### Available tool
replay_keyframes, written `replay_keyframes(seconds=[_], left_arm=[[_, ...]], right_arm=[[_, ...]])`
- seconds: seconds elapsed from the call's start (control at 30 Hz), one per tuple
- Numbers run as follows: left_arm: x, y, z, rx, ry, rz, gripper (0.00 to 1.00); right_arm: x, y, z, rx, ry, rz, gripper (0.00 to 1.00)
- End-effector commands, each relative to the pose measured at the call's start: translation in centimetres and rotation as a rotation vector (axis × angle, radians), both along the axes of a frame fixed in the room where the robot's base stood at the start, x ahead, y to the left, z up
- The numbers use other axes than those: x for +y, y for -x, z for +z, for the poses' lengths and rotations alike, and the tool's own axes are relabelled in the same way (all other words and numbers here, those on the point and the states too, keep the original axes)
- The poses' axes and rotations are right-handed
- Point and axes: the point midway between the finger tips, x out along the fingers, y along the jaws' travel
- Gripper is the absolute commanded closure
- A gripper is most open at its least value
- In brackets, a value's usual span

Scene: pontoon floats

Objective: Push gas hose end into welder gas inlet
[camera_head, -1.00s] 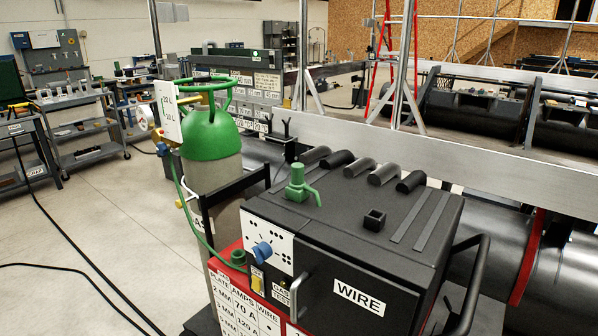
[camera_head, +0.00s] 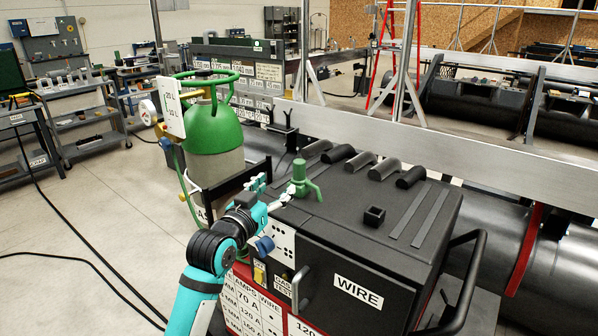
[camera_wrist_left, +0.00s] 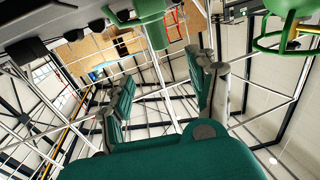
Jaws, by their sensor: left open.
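A green hose end (camera_head: 304,181) stands upright on the black top of the welder (camera_head: 345,245), its short tail bent down to the right. It also shows at the top of the left wrist view (camera_wrist_left: 150,18). My left gripper (camera_head: 274,189) is open and empty, just left of the hose end; I cannot tell if they touch. Its two fingers stand apart in the left wrist view (camera_wrist_left: 162,88). A green hose (camera_head: 185,190) hangs from the gas bottle's regulator; its lower part is partly behind my left arm. I cannot make out the gas inlet for certain. My right gripper is out of view.
The green gas bottle (camera_head: 213,130) stands behind left of the welder. A small black square holder (camera_head: 374,216) and several dark half-round pieces lie on the welder top. A black handle (camera_head: 470,290) sticks out at right. Open floor lies at left.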

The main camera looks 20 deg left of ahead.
Motion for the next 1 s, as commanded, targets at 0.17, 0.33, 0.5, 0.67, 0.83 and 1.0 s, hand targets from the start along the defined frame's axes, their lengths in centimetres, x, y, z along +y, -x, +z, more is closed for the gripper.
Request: replay_keyframes(seconds=[0.17, 0.33, 0.5, 0.67, 0.83, 1.0], left_arm=[[-0.5, -4.0, 0.3, 0.003, 0.001, -0.001, 0.41], [-0.9, -6.7, 0.1, 0.003, -0.001, -0.001, 0.41], [-1.0, -7.7, 0.0, 0.003, -0.001, -0.001, 0.41], [-1.1, -9.4, 0.1, 0.005, -0.001, -0.001, 0.41], [-1.3, -11.8, -0.1, 0.003, 0.001, -0.001, 0.41], [-1.4, -12.8, -0.3, 0.002, -0.002, -0.001, 0.41]], right_arm=[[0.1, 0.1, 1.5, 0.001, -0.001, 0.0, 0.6], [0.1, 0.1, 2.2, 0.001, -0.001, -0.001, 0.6], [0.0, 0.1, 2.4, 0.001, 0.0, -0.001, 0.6], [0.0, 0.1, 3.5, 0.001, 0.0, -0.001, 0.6], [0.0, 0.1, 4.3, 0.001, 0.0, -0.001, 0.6], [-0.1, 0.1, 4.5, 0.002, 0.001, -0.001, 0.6]])
